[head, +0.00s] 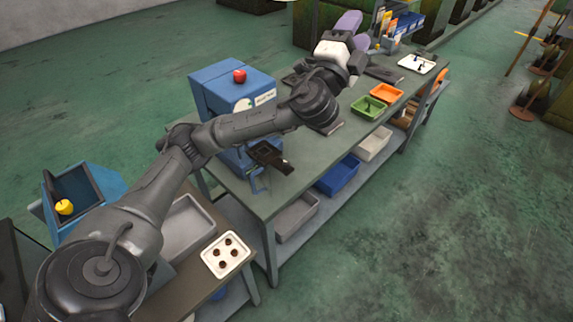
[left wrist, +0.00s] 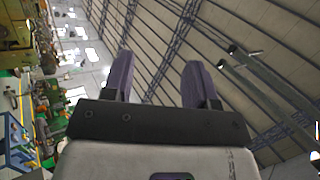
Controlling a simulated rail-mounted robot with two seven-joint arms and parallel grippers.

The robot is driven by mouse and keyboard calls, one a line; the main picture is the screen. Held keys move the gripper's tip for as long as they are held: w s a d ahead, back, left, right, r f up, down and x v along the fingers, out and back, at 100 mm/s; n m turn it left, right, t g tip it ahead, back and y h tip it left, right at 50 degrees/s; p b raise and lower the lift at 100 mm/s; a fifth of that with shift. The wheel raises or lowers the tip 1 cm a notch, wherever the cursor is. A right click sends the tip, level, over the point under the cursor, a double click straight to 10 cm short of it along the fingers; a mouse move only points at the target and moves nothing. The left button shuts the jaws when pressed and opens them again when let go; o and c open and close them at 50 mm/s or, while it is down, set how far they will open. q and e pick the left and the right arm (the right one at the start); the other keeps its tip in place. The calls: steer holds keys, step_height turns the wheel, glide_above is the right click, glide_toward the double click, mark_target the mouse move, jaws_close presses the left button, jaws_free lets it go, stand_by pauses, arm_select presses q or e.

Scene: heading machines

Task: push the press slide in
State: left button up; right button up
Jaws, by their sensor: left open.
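The blue press (head: 232,88) stands on the long green table, with a red knob on top and a white label on its side. A dark slide (head: 270,157) sticks out at its front, over the table top. My left arm passes across the press and hides part of its front. My left gripper (head: 354,30) is raised beyond the press, well apart from the slide. Its purple fingers point upward. The left wrist view shows the gripper (left wrist: 160,80) open with nothing between the fingers, facing the ceiling. My right gripper is not in view.
Green (head: 369,107) and orange (head: 386,93) trays lie on the table to the right. A white tray (head: 417,63) is at the far end. Bins stand on the lower shelf. A white tray with several dark pieces (head: 225,255) and a blue machine (head: 75,195) are at the left.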

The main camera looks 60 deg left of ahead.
arm_select(q)
step_height(320, 180, up, 2)
steer(key=m+t+h, duration=0.3)
steer(key=m+h, duration=0.2)
steer(key=m, duration=0.2)
steer(key=m+g+h, duration=0.5)
steer(key=m+g, duration=1.9)
steer(key=g, duration=0.1)
glide_above(286, 162)
step_height(286, 162, down, 30)
step_height(286, 162, down, 13)
steer(key=shift+d+r+b, duration=0.1)
steer(key=shift+r+b, duration=0.1)
steer(key=shift+b, duration=0.5)
steer(key=shift+f, duration=0.5)
jaws_close()
